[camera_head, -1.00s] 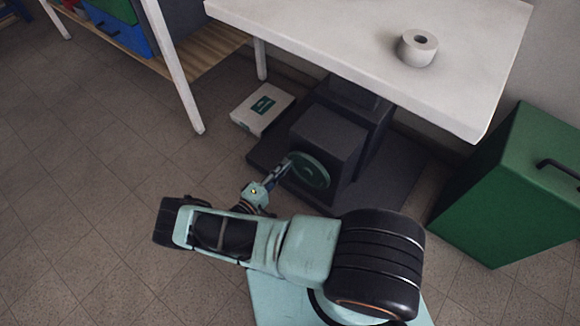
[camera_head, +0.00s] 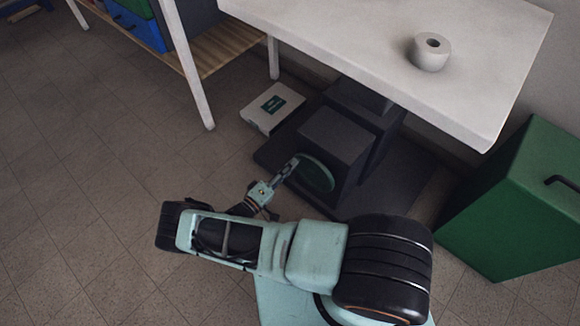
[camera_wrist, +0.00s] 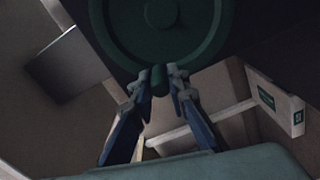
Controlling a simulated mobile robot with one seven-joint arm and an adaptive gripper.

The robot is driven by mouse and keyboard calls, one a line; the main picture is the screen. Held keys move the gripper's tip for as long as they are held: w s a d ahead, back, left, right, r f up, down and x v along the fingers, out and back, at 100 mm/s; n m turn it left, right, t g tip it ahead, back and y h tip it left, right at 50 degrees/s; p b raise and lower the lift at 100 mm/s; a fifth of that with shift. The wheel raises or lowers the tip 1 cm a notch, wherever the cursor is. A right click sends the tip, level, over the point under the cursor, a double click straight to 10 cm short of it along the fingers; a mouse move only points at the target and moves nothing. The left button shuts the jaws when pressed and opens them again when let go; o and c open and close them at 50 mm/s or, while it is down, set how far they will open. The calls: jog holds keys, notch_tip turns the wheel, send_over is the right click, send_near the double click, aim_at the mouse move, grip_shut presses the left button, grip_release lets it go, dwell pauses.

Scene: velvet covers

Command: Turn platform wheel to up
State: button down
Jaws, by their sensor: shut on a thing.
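The platform wheel is a dark green disc (camera_head: 314,174) on the front of a dark grey box (camera_head: 334,140) under the white table. In the wrist view the wheel (camera_wrist: 160,32) fills the upper middle, with a short green handle (camera_wrist: 159,80) at its lower rim. My gripper (camera_head: 291,165) is at the left side of the wheel in the head view. In the wrist view my gripper (camera_wrist: 160,85) has its two fingers on either side of the handle, shut on it. The far side of the handle is hidden.
The white table (camera_head: 350,45) stands above the box and bears a white roll (camera_head: 430,52). A white carton (camera_head: 271,108) lies on the floor left of the box. A green cabinet (camera_head: 510,200) stands at the right. The floor at the left is clear.

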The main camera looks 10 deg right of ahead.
jog(key=c, duration=2)
grip_release()
jog(key=shift+s+d+r, duration=0.1)
jog(key=shift+s+d, duration=0.05)
jog(key=shift+d, duration=0.2)
jog(key=shift+o, duration=0.8)
jog(key=shift+a, duration=0.15)
jog(key=shift+a, duration=0.1)
jog(key=v, duration=1.1)
jog(key=shift+s+a, duration=0.3)
